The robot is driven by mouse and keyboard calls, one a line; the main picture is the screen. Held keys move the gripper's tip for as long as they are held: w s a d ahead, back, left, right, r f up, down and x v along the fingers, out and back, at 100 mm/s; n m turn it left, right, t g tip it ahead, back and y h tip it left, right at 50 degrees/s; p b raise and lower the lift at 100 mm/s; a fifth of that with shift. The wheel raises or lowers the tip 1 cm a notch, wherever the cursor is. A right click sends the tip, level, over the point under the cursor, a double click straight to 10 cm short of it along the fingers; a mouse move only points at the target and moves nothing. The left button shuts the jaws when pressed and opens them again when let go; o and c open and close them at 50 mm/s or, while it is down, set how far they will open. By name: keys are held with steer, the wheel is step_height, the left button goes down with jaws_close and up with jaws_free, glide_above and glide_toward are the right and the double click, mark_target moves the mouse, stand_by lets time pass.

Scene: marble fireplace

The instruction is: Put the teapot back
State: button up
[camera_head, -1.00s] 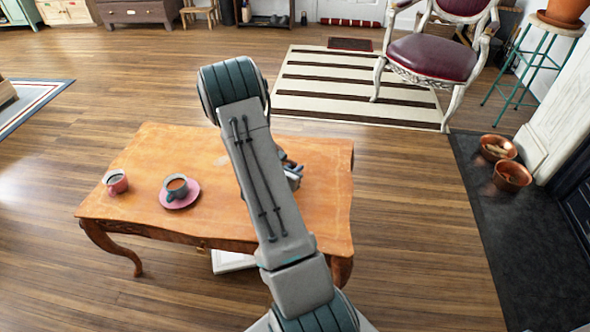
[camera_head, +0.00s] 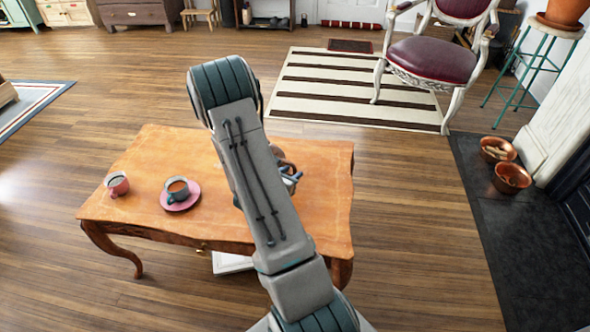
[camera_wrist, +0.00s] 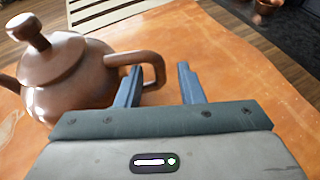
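A brown teapot (camera_wrist: 75,80) with a round knobbed lid stands upright on the wooden table, at the left of the wrist view. Its looped handle (camera_wrist: 156,68) points right, toward my gripper. My gripper (camera_wrist: 160,78) is open. Its left finger overlaps the handle loop in the picture, and its right finger is to the right of the handle with a gap between. I cannot tell whether the left finger touches the handle. In the head view my arm hides most of the teapot and gripper.
The wooden table (camera_head: 325,205) also holds a pink cup (camera_head: 117,184) and a cup of tea (camera_head: 177,189) on a pink saucer (camera_head: 194,199), left of my arm. The table's right end is clear. A chair (camera_head: 432,58) and copper bowls (camera_head: 512,178) stand farther right.

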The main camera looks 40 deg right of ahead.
steer(key=p+v, duration=0.1)
steer(key=v, duration=0.8)
steer(key=s+a+r+m+g+y, duration=0.35)
steer(key=s+r+m+g, duration=0.35)
steer(key=s+r+m, duration=0.5)
steer(key=s+a+r+m+t+y, duration=0.1)
steer(key=a+r+m+t+y, duration=0.1)
steer(key=a, duration=0.6)
steer(key=s+a+r+m+t+y, duration=0.2)
steer(key=a+r+m+y, duration=0.3)
steer(key=a+m+y, duration=0.2)
steer(key=shift+a, duration=1.1)
